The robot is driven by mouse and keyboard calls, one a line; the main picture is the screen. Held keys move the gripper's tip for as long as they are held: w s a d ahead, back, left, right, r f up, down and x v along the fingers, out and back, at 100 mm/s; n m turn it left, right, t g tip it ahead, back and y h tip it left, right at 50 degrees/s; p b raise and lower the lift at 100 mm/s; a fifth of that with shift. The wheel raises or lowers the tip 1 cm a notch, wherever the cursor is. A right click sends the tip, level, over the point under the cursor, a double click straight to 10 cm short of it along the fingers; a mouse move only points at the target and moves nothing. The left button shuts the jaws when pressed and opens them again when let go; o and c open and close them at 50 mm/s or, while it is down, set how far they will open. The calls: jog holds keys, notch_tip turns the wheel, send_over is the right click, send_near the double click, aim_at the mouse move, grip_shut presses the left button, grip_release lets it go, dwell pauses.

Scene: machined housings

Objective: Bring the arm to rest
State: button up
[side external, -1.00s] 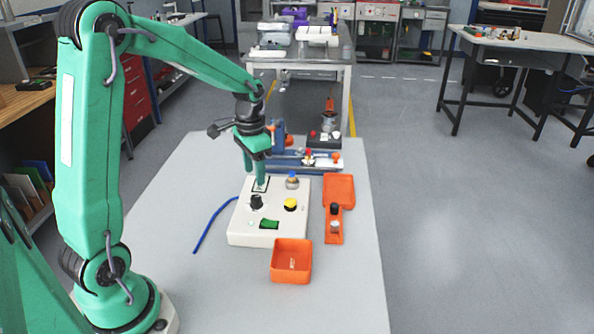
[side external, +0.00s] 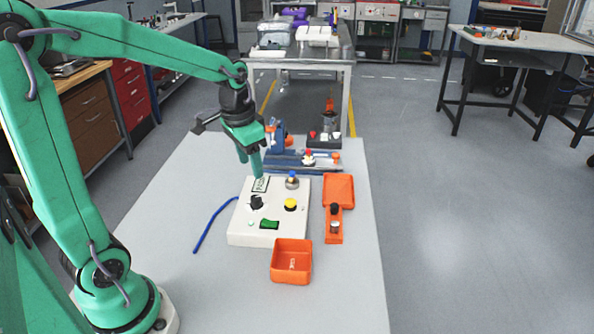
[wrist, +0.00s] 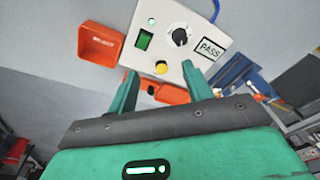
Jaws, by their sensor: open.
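My green gripper (side external: 250,166) is above the far left part of a white control box (side external: 240,232) on the grey table, and it holds nothing. In the wrist view my gripper's two fingers (wrist: 160,88) stand apart with clear space between them. A label reading PASS (wrist: 210,49) lies flat on the box.
An orange bin (side external: 291,262) stands in front of the box, with a second orange tray (side external: 338,190) and an orange holder (side external: 334,226) to the right. A blue vise-like fixture (side external: 285,150) stands behind. A blue cable (side external: 213,224) lies left.

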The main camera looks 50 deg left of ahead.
jog(key=s+d+r+t, duration=0.2)
jog(key=s+d, duration=0.2)
jog(key=s, duration=0.2)
jog(key=s+d+r+n+t, duration=0.1)
jog(key=s+d+r, duration=0.2)
jog(key=s, duration=0.3)
jog(key=shift+d+t, duration=0.4)
